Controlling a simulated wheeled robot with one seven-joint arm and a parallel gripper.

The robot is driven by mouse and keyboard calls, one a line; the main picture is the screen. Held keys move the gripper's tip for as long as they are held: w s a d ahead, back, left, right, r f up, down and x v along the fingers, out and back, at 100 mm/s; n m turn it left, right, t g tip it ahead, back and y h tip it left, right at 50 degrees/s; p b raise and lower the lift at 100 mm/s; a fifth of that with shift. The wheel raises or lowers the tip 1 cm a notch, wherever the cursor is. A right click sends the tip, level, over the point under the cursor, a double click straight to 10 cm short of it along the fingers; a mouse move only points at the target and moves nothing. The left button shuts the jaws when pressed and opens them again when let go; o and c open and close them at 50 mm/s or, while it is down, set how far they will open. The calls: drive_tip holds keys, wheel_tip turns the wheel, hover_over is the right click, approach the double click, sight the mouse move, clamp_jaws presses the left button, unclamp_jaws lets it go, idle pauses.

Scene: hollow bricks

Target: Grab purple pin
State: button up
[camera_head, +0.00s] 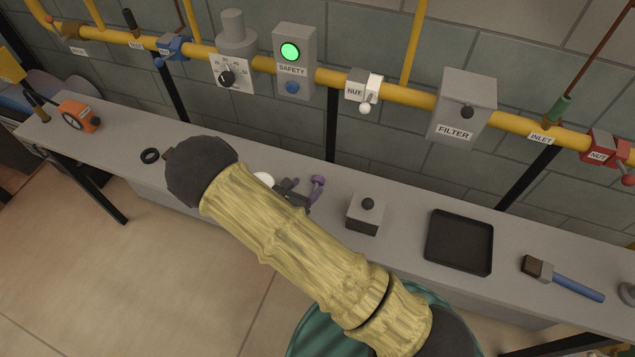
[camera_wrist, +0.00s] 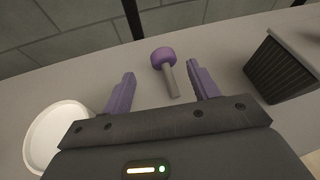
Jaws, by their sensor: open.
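The purple pin (camera_wrist: 164,58) has a round purple head and a grey shaft (camera_wrist: 172,82). In the wrist view it lies on the grey bench, with its shaft pointing back toward my gripper. My gripper (camera_wrist: 159,85) is open, with one purple finger on each side of the shaft and nothing held. The head lies a little beyond the fingertips. In the head view the pin's purple head (camera_head: 317,181) shows just right of my arm, and my gripper (camera_head: 296,188) is partly hidden behind the arm.
A white round dish (camera_wrist: 57,134) lies left of my gripper. A black ring (camera_head: 150,156) lies left. The yellow pipe (camera_head: 330,77) runs along the wall.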

sight(316, 182)
drive_tip(key=shift+p+x, duration=0.75)
drive_tip(key=shift+x, duration=1.85)
drive_tip(key=shift+s+d+f, duration=0.1)
drive_tip(key=shift+s+d, duration=0.05)
drive_tip(key=shift+d, duration=0.05)
drive_tip(key=c, duration=1.1)
drive_tip(key=shift+o, duration=0.2)
wheel_tip(316, 182, up, 10)
drive_tip(key=b, duration=0.1)
